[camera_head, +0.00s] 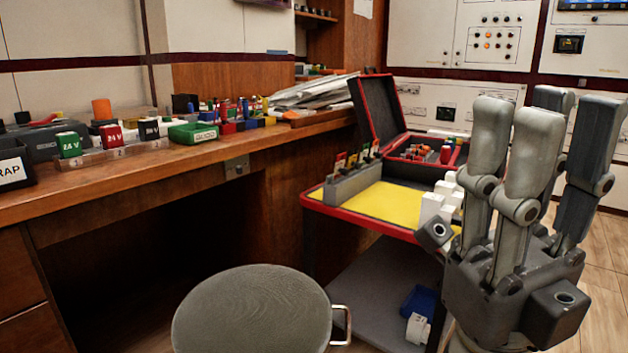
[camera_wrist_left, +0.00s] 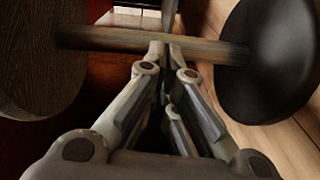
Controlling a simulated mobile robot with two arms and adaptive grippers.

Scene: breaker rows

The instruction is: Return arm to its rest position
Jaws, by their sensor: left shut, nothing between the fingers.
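My right gripper (camera_head: 545,130) stands upright at the right of the head view, its fingers pointing up and spread apart with nothing between them. My left gripper (camera_wrist_left: 165,50) shows only in the left wrist view, with its fingers closed together and empty. Its fingertips overlap a brownish post (camera_wrist_left: 110,41) that crosses the picture between a brown disc at the left and a dark round disc (camera_wrist_left: 282,60) at the right. This looks like a stool seen sideways. I cannot tell whether the fingertips touch the post. My left arm is out of sight in the head view.
A round grey stool (camera_head: 252,312) stands in front of a wooden bench (camera_head: 150,190) holding breakers and bins. A cart with a yellow top (camera_head: 375,203), red rim and open red case (camera_head: 375,108) stands between the bench and my right gripper. White-panelled cabinets line the back.

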